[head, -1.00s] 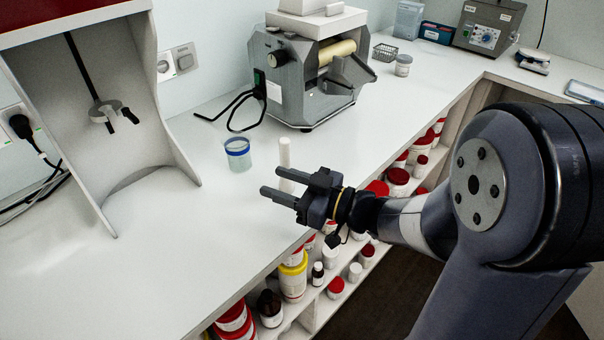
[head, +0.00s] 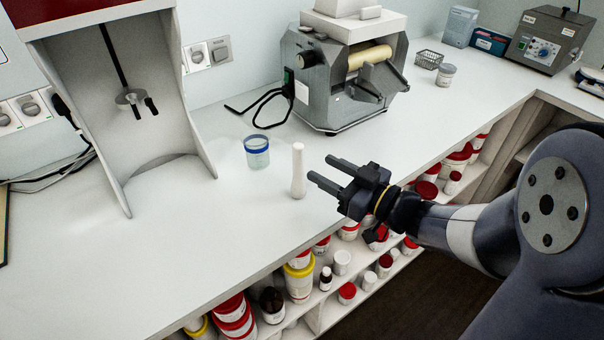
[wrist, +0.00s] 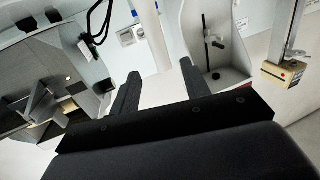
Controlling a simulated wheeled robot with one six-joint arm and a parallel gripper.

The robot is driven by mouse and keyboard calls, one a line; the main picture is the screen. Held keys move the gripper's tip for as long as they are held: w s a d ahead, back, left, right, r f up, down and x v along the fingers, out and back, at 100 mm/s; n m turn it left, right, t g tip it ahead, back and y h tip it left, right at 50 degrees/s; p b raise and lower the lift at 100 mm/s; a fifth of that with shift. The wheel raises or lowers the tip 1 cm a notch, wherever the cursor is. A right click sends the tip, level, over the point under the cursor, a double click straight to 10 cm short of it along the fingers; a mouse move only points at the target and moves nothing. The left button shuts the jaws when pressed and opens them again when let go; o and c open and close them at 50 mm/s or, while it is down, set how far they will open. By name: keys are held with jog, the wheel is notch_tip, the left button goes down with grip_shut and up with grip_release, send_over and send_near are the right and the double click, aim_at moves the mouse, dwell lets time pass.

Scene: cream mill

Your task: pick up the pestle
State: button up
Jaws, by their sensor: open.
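The pestle (head: 298,170) is a white, slender piece standing upright on the white counter near its front edge, in the head view. My gripper (head: 318,168) is open and empty just right of the pestle, its two dark fingers pointing left. In the picture the fingertips come close to the pestle, but a small gap shows between them.
A clear beaker with a blue band (head: 257,152) stands left of the pestle. A grey roller mill (head: 335,85) stands behind. A tall stirrer stand (head: 195,150) is at the left. Shelves with several jars (head: 300,280) lie under the counter edge. The front left counter is clear.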

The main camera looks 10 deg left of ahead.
aim_at(303, 158)
jog(key=shift+p+x, duration=0.4)
jog(key=shift+x, duration=3.5)
jog(key=shift+c, duration=0.3)
grip_shut()
